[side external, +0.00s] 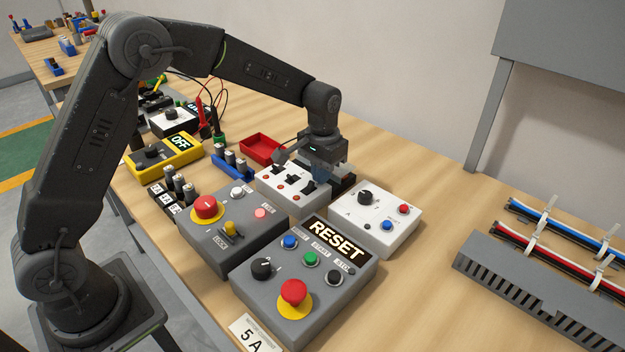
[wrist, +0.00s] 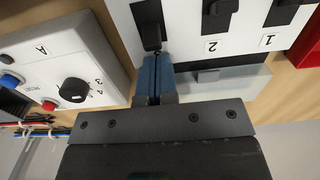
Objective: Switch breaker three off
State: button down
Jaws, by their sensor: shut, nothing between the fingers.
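The breaker box (side external: 264,190) is grey with a white top, several small red lamps and a row of black levers. The wrist view shows its white face (wrist: 185,35) with the printed numbers 1 and 2. Breaker three's lever (wrist: 149,22) is the leftmost there; its number is hidden. My gripper (wrist: 155,56) is shut and empty, with its blue fingertips right at the near end of that lever. I cannot tell whether they touch it. In the side view my gripper (side external: 322,178) points down over the box's back right edge.
A white-topped box with a black knob (side external: 365,198) stands close to the right. A RESET panel (side external: 335,237) and a grey box with a red stop button (side external: 207,207) stand in front. A red tray (side external: 262,148) lies behind. Bare table lies toward the wall.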

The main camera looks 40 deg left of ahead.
jog(key=shift+s, duration=0.95)
jog(key=shift+r, duration=3.55)
jog(key=shift+r, duration=0.1)
jog(key=s+a+r+t, duration=0.2)
jog(key=s+r+t, duration=0.1)
jog(key=s+r, duration=0.8)
jog(key=s+f+t, duration=0.2)
jog(key=s+f, duration=0.1)
jog(key=s, duration=1.2)
jog(key=shift+s+a+t, duration=0.15)
jog(key=shift+s+t, duration=0.15)
jog(key=shift+s, duration=0.1)
